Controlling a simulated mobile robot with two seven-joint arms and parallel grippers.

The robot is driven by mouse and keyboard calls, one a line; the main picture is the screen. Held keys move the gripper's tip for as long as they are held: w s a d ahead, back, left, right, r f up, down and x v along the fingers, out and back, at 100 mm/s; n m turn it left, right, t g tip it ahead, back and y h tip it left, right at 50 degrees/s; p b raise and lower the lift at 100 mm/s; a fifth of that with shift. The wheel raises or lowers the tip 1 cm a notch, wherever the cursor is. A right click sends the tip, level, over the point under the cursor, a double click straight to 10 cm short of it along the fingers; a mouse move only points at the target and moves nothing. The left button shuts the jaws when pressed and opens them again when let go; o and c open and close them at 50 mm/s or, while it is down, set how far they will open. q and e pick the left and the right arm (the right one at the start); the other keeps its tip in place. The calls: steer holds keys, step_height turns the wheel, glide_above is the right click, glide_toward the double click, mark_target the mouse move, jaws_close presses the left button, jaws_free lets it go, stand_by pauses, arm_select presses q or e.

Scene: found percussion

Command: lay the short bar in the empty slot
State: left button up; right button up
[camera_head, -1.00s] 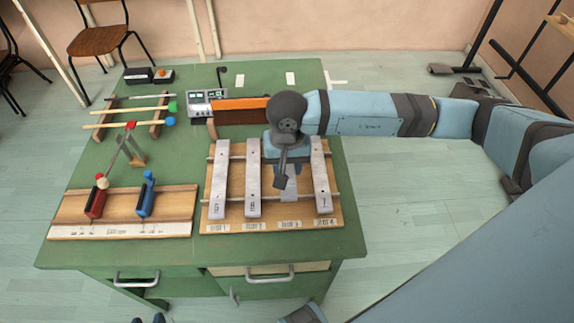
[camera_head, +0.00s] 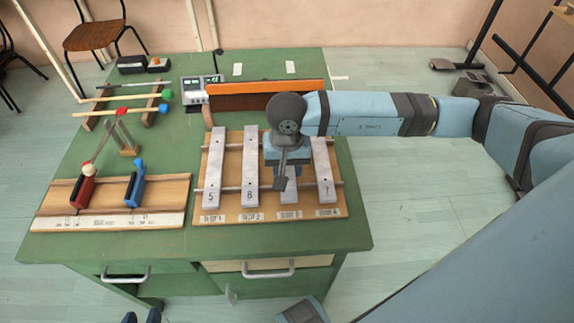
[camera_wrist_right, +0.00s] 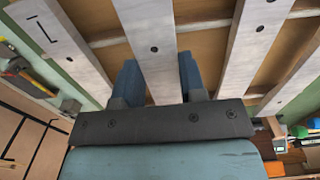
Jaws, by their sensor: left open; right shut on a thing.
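The xylophone-like wooden board (camera_head: 232,217) has two rails and pale metal bars. In the right wrist view, my fingers (camera_wrist_right: 158,82) are shut on either side of the short bar (camera_wrist_right: 152,48). I cannot tell whether it touches the rails. Two dark blue fingertips of my left gripper (camera_head: 141,318) show apart at the bottom edge, empty.
Left of the board is a wooden stand (camera_head: 60,194) with red and blue clamp-like pieces. Behind it, mallets (camera_head: 120,112) lie on a rack. An orange-brown bar (camera_head: 245,103) and a grey device (camera_head: 200,88) stand behind the board. The green table (camera_head: 340,235) is clear in front.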

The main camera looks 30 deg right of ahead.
steer(key=shift+f, duration=0.1)
steer(key=shift+f+b, duration=0.25)
steer(key=shift+b, duration=0.15)
steer(key=shift+f, duration=0.1)
steer(key=o, duration=1.1)
step_height(320, 180, up, 14)
steer(key=shift+p, duration=0.6)
